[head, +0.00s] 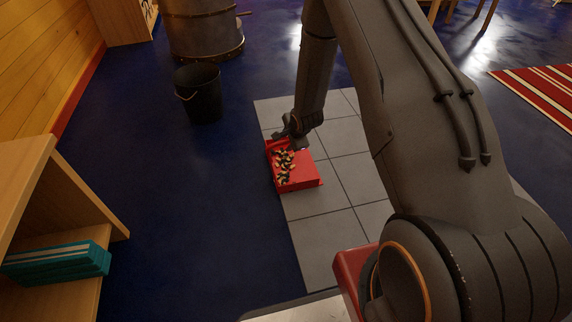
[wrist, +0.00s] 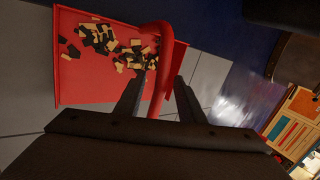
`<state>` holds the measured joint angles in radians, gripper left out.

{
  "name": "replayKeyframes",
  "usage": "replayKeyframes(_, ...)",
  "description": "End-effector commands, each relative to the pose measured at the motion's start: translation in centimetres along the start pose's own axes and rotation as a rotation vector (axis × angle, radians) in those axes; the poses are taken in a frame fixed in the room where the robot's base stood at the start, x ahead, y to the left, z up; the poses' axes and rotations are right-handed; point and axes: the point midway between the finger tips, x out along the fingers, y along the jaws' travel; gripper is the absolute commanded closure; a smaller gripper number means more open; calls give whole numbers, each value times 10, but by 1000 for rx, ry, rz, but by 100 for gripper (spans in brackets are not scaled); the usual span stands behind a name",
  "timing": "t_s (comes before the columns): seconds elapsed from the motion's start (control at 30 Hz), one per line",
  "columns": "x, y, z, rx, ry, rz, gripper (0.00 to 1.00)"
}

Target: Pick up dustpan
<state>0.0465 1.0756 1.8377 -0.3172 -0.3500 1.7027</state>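The red dustpan (head: 303,184) lies at the left edge of the grey tiles in the head view, with dark and pale scraps (head: 285,160) in it. In the wrist view its flat red pan (wrist: 85,85) fills the upper left. Its curved red handle (wrist: 168,50) reaches down between the fingers. My gripper (wrist: 160,95) is open, with one finger on each side of the handle and a gap between them. In the head view my gripper (head: 288,130) is at the dustpan's far end, small and dark. Whether a finger touches the handle is unclear.
A dark bucket (head: 199,94) stands on the blue floor to the left, with a large metal barrel (head: 203,30) behind it. A wooden shelf (head: 62,190) with teal books is at the near left. Blue floor is free between shelf and tiles.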

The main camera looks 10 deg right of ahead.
Motion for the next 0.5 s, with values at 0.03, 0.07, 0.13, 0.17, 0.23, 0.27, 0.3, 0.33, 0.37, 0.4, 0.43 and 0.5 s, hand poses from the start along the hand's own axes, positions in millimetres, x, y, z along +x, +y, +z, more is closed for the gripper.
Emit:
replayKeyframes(0.03, 1, 0, 0, 0, 0, -1, 64)
replayKeyframes(0.07, 1, -1, 0, 0, 0, -1, 64)
replayKeyframes(0.13, 0, -1, 0, 0, 0, -1, 64)
replayKeyframes(0.17, 0, -1, 0, 0, 0, -1, 64)
replayKeyframes(0.23, 0, -1, 0, 0, 0, 0, 69)
replayKeyframes(0.27, 0, -1, 0, 0, 0, 0, 74)
replayKeyframes(0.3, 0, -1, 0, 0, 0, 0, 81)
replayKeyframes(0.33, 0, -1, 0, 0, 0, 0, 86)
replayKeyframes(0.37, 0, -1, 0, 0, 0, 0, 91)
replayKeyframes(0.4, 0, -1, 0, 0, 0, 0, 98)
replayKeyframes(0.43, 0, -1, 0, -1, 0, 0, 100)
replayKeyframes(0.5, 0, -1, 0, -1, 0, 0, 100)
